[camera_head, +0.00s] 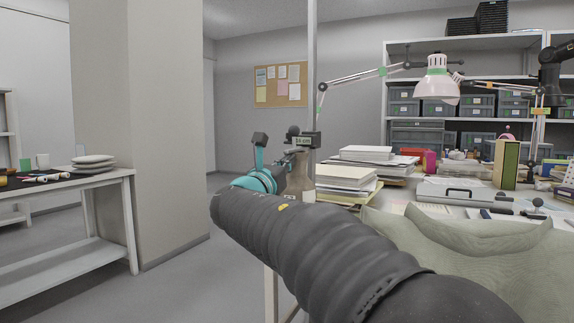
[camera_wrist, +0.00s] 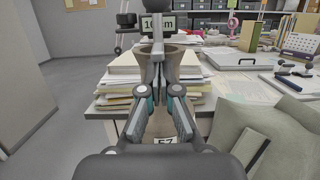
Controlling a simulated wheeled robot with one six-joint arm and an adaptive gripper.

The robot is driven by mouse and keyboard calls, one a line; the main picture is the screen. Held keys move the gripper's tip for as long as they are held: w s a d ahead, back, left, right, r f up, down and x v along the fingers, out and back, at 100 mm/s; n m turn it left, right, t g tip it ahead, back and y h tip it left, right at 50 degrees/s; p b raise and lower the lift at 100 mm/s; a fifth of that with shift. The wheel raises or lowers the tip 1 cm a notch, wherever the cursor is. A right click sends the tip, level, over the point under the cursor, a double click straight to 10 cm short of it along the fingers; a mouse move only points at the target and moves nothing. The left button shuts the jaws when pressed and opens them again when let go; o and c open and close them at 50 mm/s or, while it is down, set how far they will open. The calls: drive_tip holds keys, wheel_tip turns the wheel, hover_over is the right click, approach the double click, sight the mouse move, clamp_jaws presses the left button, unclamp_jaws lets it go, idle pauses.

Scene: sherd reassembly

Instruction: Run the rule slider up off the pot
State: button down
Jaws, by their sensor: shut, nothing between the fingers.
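The rule slider (camera_head: 304,141) is a dark block with a small lit readout, set on a tall grey upright rule (camera_head: 312,70). In the wrist view the slider (camera_wrist: 160,25) sits just beyond and above my fingertips. The brown pot (camera_head: 299,178) stands below the slider; in the wrist view the pot (camera_wrist: 178,68) is partly hidden behind my fingers. My gripper (camera_wrist: 158,50) is shut and empty, its tips close under the slider's readout. I cannot tell whether they touch it. In the head view my arm hides much of the gripper and the pot's lower part.
Stacked papers and books (camera_head: 345,175) lie right of the pot on the work table. A pale cloth-like cushion (camera_head: 460,240) fills the near right side. A lamp (camera_head: 437,82) hangs over the table.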

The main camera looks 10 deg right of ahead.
wheel_tip(320, 180, up, 13)
drive_tip(key=p, duration=1)
drive_tip(key=shift+s, duration=0.1)
